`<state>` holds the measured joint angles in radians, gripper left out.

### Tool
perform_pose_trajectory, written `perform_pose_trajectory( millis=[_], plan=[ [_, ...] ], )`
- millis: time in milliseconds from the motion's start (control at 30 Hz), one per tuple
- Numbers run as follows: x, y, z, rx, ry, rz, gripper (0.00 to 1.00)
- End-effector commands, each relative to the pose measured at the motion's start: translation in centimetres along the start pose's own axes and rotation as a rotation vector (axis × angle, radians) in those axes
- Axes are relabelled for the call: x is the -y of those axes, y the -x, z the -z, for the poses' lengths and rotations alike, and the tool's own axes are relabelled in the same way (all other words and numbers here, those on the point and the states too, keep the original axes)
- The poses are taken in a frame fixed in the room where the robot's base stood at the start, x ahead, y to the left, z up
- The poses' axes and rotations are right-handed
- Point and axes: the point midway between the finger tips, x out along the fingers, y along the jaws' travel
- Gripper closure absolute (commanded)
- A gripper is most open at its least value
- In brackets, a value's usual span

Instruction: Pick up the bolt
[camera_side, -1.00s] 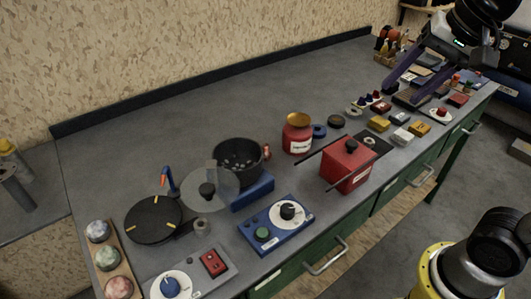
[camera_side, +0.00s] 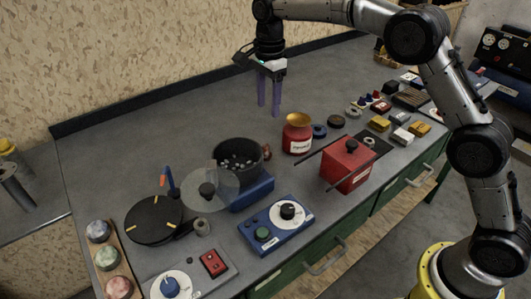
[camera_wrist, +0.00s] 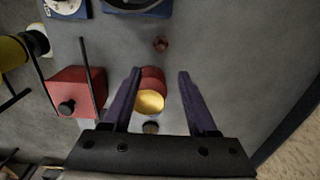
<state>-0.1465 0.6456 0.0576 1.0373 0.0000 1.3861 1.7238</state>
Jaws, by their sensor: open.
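My gripper (camera_side: 269,110) is open and empty, its two purple fingers pointing down above the bench behind the pot and jar. It also shows in the wrist view (camera_wrist: 160,72). A small reddish-brown piece (camera_side: 266,152) lies beside the dark pot; it shows beyond the fingertips in the wrist view (camera_wrist: 160,43). It may be the bolt, but its shape is too small to tell. The pot (camera_side: 238,148) holds several small grey pieces that I cannot make out. A red jar with a gold top (camera_side: 297,138) stands right of the pot and appears between the fingers in the wrist view (camera_wrist: 150,88).
A red box (camera_side: 347,168) with thin dark rods stands to the right. A blue box with dials (camera_side: 275,226) lies in front. A clear disc (camera_side: 210,186) and a black turntable (camera_side: 153,218) are left. Small blocks crowd the far right. The back of the bench is clear.

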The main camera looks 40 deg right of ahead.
Motion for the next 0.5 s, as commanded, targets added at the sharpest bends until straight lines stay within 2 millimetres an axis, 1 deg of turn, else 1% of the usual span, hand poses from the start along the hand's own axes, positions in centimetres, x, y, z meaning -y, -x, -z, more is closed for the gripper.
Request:
perform_pose_trajectory(
  millis=[33,167,400,500],
  plan=[
    [0.0,-0.7,-0.1,-0.002,0.003,-0.011,0.41],
    [-0.1,-2.2,-0.3,-0.003,0.007,-0.02,0.41],
    [-0.2,-6.6,-0.3,-0.003,0.007,-0.019,0.41],
    [-0.2,-8.1,-0.3,-0.003,0.007,-0.018,0.41]
  ],
)
